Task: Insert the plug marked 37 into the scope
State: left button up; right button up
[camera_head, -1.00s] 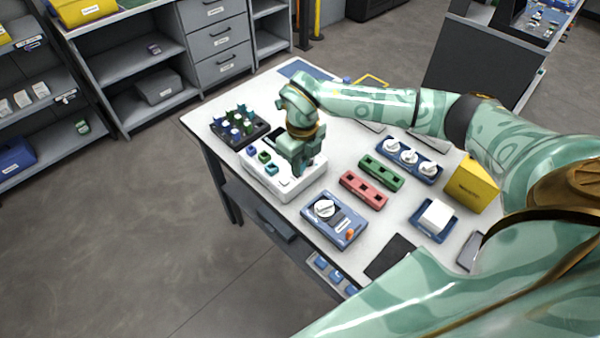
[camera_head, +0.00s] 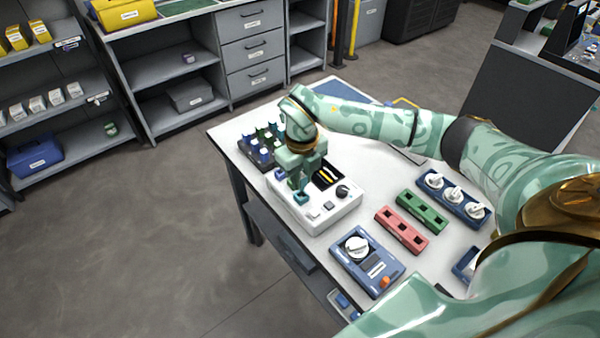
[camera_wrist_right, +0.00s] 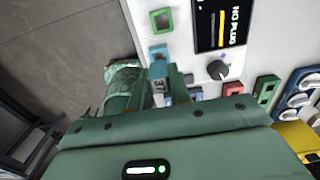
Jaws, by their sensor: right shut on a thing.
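The scope is a white box (camera_head: 343,207) with a dark screen, a black knob and coloured sockets along one side. In the right wrist view its screen (camera_wrist_right: 219,24) reads "NO PLUG". My right gripper (camera_head: 300,186) is over the scope's left, socket side. It is shut on a teal-blue plug (camera_wrist_right: 158,70) with a "37" label, also seen below the gripper in the head view (camera_head: 301,197). The plug is close to a teal socket (camera_wrist_right: 158,50); I cannot tell whether they touch. A green socket (camera_wrist_right: 161,20) is farther along. My left gripper is not in view.
A dark rack of blue and green plugs (camera_head: 258,150) stands behind the scope. A blue device with a white dial (camera_head: 366,262), a red block (camera_head: 402,230), a green block (camera_head: 422,212) and a blue three-knob strip (camera_head: 452,198) lie to the right.

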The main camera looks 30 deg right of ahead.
aim_at(302, 187)
jog(key=shift+r, duration=0.15)
jog(key=shift+f, duration=0.2)
jog(key=shift+f, duration=0.45)
dwell(0.4)
jog(key=shift+r, duration=0.1)
jog(key=shift+f, duration=1.25)
dwell(0.9)
jog(key=shift+f, duration=0.1)
dwell(0.7)
jog(key=o, duration=0.9)
jog(key=shift+o, duration=0.2)
